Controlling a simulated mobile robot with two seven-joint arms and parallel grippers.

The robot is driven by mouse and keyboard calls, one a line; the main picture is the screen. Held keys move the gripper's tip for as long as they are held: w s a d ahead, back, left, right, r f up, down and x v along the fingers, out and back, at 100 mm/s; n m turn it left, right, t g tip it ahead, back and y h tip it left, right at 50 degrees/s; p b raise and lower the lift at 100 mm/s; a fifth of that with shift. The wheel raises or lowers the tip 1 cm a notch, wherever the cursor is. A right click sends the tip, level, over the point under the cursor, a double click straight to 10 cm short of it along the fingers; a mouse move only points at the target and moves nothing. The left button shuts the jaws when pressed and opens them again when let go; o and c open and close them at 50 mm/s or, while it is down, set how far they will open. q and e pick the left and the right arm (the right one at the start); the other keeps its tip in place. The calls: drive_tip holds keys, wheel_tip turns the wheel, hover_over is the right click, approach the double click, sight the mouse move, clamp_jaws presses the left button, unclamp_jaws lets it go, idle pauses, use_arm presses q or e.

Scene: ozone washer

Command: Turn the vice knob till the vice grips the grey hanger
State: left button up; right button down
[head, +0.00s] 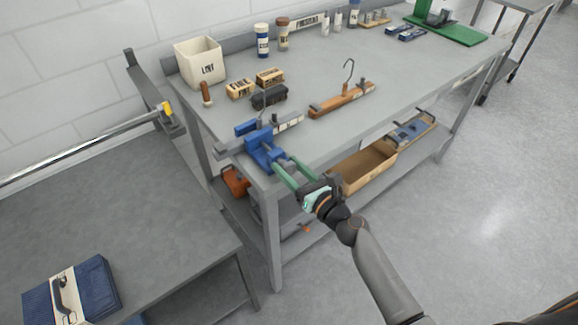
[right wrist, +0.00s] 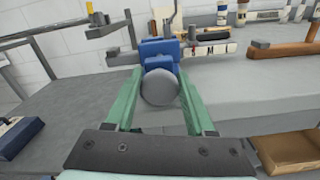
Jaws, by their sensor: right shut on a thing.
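The blue vice (head: 264,150) is mounted at the near left corner of the workbench. The grey hanger (head: 287,123) lies across the vice, with a pale lettered strip on its right arm. In the right wrist view the hanger (right wrist: 208,50) passes behind the blue vice body (right wrist: 160,52). I cannot tell whether the jaws touch it. My right gripper (head: 285,171) reaches in from the front, its green fingers shut on the vice knob. The round grey knob (right wrist: 160,88) sits between the fingers in the right wrist view. My left gripper is not in view.
A wooden hanger (head: 342,100) lies on the workbench (head: 400,75), right of the vice. A lower grey table (head: 110,205) is at left. An open cardboard box (head: 365,168) sits on the shelf below.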

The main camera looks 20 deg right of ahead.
drive_tip(key=shift+f, duration=0.1)
drive_tip(key=shift+c, duration=1.4)
unclamp_jaws()
drive_tip(key=b+v, duration=0.2)
drive_tip(key=v, duration=1)
drive_tip(key=shift+s, duration=0.25)
